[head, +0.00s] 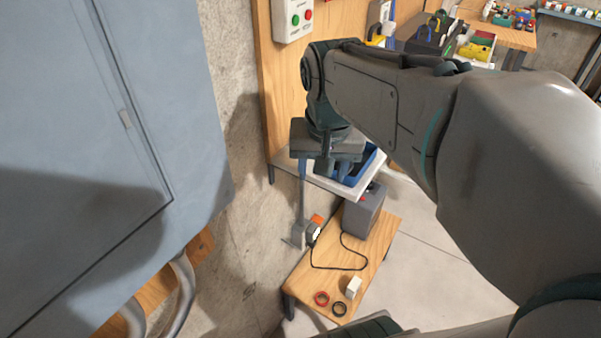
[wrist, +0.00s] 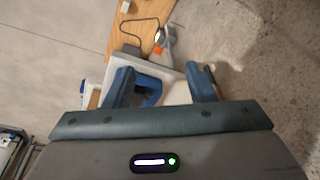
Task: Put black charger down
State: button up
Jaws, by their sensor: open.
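My gripper (head: 324,170) hangs above a white shelf or table top (head: 320,180) against the wall. In the wrist view its two blue fingers stand wide apart, and nothing is visibly held between them (wrist: 160,78). A blue bin (head: 368,165) sits on the white top, partly hidden by my gripper. I cannot clearly pick out a black charger. A dark grey box (head: 364,210) stands on the low wooden table, near a black cable (head: 340,266); I cannot tell whether it is the charger.
The low wooden table (head: 375,265) also carries a red ring (head: 321,298), a black ring (head: 339,309) and a white block (head: 353,287). A grey stand with an orange part (head: 317,219) is at its wall side. A large grey-blue cabinet (head: 90,130) fills the left. Floor is clear at right.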

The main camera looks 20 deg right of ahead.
jog(key=s+a+f+n, duration=0.3)
jog(key=s+f+n, duration=0.1)
jog(key=s+f, duration=0.1)
jog(key=shift+s+a+f+n+t+y, duration=0.3)
jog(key=shift+s+f, duration=0.05)
jog(key=shift+f, duration=0.5)
